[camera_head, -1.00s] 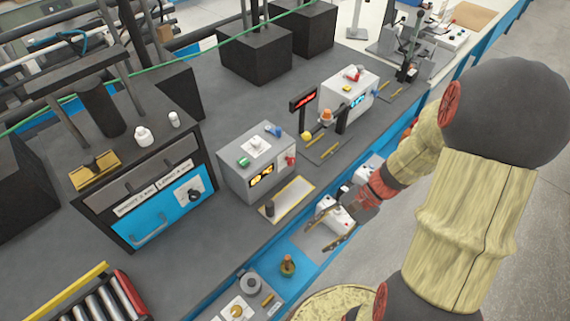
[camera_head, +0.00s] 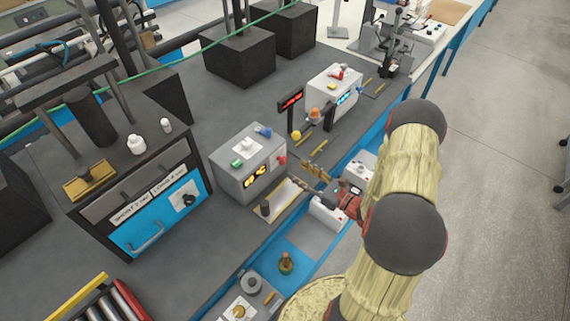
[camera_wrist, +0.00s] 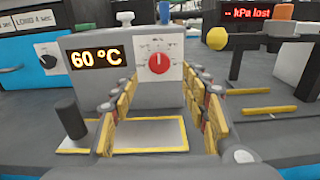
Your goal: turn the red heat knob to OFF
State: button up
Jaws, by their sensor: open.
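The red heat knob (camera_wrist: 159,62) is on a white dial plate on the front of a grey box (camera_wrist: 140,85), to the right of an orange display (camera_wrist: 97,57) reading "60 °C". In the head view the same box (camera_head: 232,180) stands on the bench and its red knob (camera_head: 282,160) shows at the right of its front. My gripper (camera_wrist: 165,90) is open and empty. In the wrist view its fingers reach toward the box on either side, with the knob framed between them and apart from them. In the head view my gripper (camera_head: 308,179) is just in front of the box.
A grey plate with a yellow outline (camera_wrist: 140,137) and a dark post (camera_wrist: 70,116) lie before the box. To the right are a yellow ball (camera_wrist: 217,38), an arm-like bracket and a red "kPa lost" display (camera_wrist: 247,13). A blue-fronted cabinet (camera_head: 160,215) stands left.

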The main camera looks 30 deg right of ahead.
aim_at(285, 162)
jog(key=x, duration=0.6)
jog(key=shift+w+a, duration=0.1)
jog(key=shift+w, duration=0.25)
jog(key=shift+c, duration=0.7)
jog(key=c, duration=1)
